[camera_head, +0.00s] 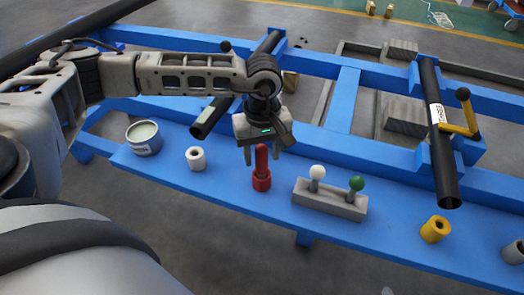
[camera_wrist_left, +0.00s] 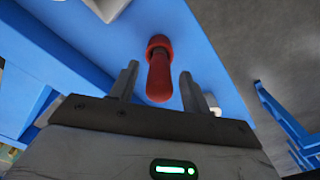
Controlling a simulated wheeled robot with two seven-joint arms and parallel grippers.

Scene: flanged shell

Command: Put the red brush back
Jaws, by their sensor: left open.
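The red brush (camera_head: 262,160) stands upright with its handle up in a red cup (camera_head: 261,181) on the blue bench. In the left wrist view the red handle (camera_wrist_left: 159,80) shows between the fingers, with the red cup (camera_wrist_left: 160,43) behind it. My left gripper (camera_head: 266,152) is open above the brush, a finger to each side of the handle. I see no finger clearly touching it. A grey rack (camera_head: 330,203) to the right holds a white-knobbed brush (camera_head: 317,173) and a green-knobbed brush (camera_head: 356,184). My right gripper is not in view.
A yellow cup (camera_head: 435,229) and a grey cup (camera_head: 514,252) stand at the right.

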